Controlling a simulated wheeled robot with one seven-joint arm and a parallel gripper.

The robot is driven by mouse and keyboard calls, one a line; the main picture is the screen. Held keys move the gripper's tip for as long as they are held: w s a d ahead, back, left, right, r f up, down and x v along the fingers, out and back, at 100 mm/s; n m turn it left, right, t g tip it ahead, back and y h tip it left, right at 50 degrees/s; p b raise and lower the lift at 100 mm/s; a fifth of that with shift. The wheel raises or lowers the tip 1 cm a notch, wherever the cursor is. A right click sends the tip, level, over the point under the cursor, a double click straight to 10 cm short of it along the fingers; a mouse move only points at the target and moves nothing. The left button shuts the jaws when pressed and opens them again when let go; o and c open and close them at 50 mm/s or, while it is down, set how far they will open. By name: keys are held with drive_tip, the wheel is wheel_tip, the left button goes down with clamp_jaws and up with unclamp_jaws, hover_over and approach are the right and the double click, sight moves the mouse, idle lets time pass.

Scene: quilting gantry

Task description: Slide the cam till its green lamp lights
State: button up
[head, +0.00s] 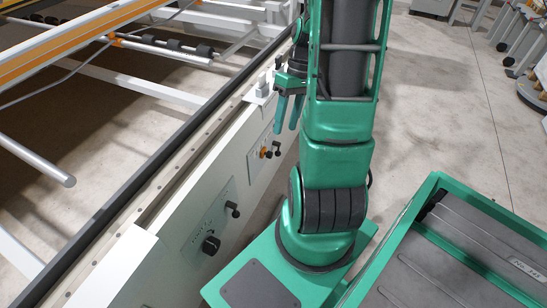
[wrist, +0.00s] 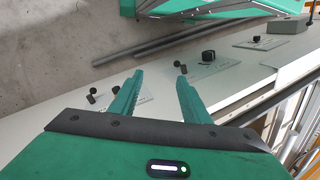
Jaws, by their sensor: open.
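My gripper (head: 286,130) hangs beside the long white machine beam in the head view, its green fingers apart and pointing down. In the wrist view its open fingers (wrist: 158,78) have nothing between them. I cannot tell which part is the cam. A control plate with an orange knob (head: 263,152) and a dark knob (head: 276,144) is just below my fingers in the head view. A nearer plate carries a large black knob (head: 210,245) and a smaller one (head: 233,211). No lit green lamp can be made out on these plates.
The white beam (head: 165,235) runs diagonally, with a dark rail along it. A small grey block (head: 262,84) stands on its top near my gripper. Frame bars and rollers (head: 175,45) lie to the left. Concrete floor (head: 440,110) is open on the right.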

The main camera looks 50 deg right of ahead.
drive_tip(key=w+d+f+n+t+y, duration=0.15)
drive_tip(key=d+f, duration=0.25)
drive_tip(key=f, duration=0.4)
drive_tip(key=t, duration=1.6)
approach(272, 155)
drive_tip(key=x, duration=0.8)
drive_tip(key=shift+w+a+f, duration=0.1)
drive_tip(key=shift+w+f, duration=0.05)
drive_tip(key=shift+w, duration=0.25)
drive_tip(key=shift+c, duration=0.6)
